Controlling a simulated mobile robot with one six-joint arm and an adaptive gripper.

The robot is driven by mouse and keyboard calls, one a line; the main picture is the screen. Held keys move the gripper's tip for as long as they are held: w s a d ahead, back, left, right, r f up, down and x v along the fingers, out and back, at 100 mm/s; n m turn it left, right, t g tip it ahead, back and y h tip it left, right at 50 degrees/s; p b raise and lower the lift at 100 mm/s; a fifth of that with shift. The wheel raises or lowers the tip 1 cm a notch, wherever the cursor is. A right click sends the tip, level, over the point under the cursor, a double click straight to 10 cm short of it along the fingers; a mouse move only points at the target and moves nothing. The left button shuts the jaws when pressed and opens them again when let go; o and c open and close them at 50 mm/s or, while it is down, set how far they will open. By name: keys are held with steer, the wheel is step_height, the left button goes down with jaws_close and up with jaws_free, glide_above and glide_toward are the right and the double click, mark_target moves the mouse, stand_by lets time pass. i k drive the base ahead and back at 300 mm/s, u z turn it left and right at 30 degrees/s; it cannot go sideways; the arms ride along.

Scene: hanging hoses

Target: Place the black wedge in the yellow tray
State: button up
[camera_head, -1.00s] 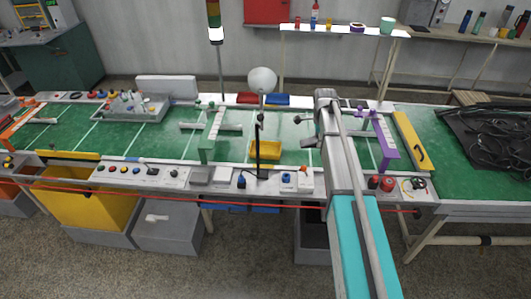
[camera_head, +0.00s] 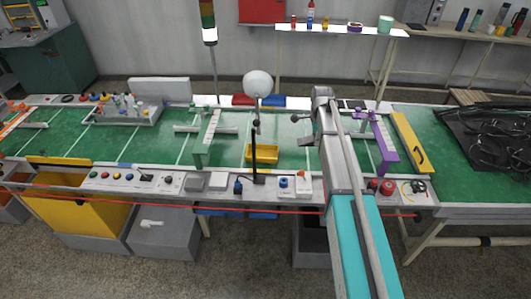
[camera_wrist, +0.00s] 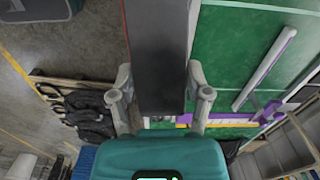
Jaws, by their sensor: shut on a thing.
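The black wedge (camera_wrist: 160,60) shows in the wrist view as a long dark block between my fingers. My gripper (camera_wrist: 160,103) is shut on it, one finger at each side. In the head view my gripper (camera_head: 304,128) hangs over the green table, to the right of the yellow tray; there it is small and the wedge in it is hard to make out. The yellow tray (camera_head: 262,161) lies on the green table near its front edge, behind a thin black post. It cannot be made out in the wrist view.
A black post (camera_head: 256,140) with a white globe (camera_head: 257,83) stands in front of the tray. A pale green frame (camera_head: 207,138) stands left of it, a purple frame (camera_head: 384,145) right of my arm. Control boxes (camera_head: 135,177) line the front edge. Green surface between tray and gripper is clear.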

mark_target(262, 155)
steer(key=i, duration=0.85)
steer(key=u, duration=0.05)
